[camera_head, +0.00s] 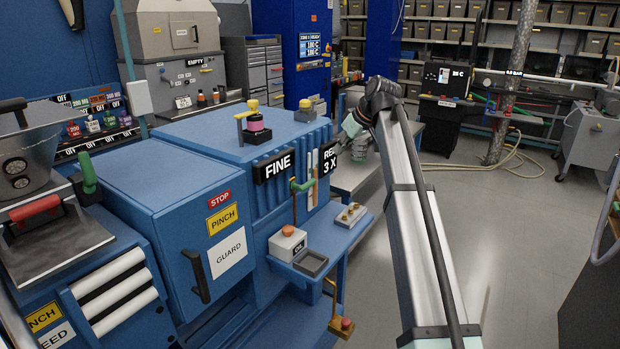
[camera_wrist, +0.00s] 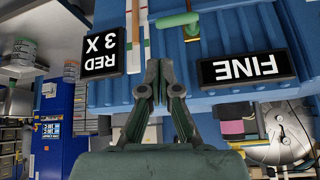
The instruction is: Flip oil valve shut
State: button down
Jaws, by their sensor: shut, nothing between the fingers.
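A green lever handle (camera_head: 302,186) on a thin brass stem is on the front of the blue machine, beside the sight tubes and below the FINE sign. It looks like the oil valve's handle and lies roughly level. It also shows near the top of the upside-down wrist view (camera_wrist: 178,19). My gripper (camera_wrist: 164,66) is shut and empty, its tips pointing at the machine front between the two signs, apart from the handle. In the head view my gripper is at the arm's far end, up and right of the handle, partly hidden.
A white oil box (camera_head: 288,243) with an orange knob and a small grey tray (camera_head: 311,263) sit on the ledge below the handle. The RED 3 X sign (camera_head: 330,158) and FINE sign (camera_head: 279,165) flank the sight tubes.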

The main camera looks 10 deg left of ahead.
aim_at(311, 181)
jog(key=shift+s+a+f+n+g, duration=0.15)
jog(key=shift+a+n+g, duration=0.15)
jog(key=shift+n, duration=0.3)
jog(key=shift+s+a+r+n+g, duration=0.1)
jog(key=shift+a+n+g, duration=0.15)
jog(key=shift+n, duration=0.35)
jog(key=shift+f, duration=0.1)
jog(key=p+x, duration=0.4)
jog(key=x, duration=1)
jog(key=shift+w+a+p, duration=0.1)
jog(key=shift+w+p, duration=0.05)
jog(key=shift+p, duration=0.15)
jog(key=shift+a, duration=0.15)
jog(key=shift+w+y, duration=0.1)
jog(key=shift+y, duration=0.2)
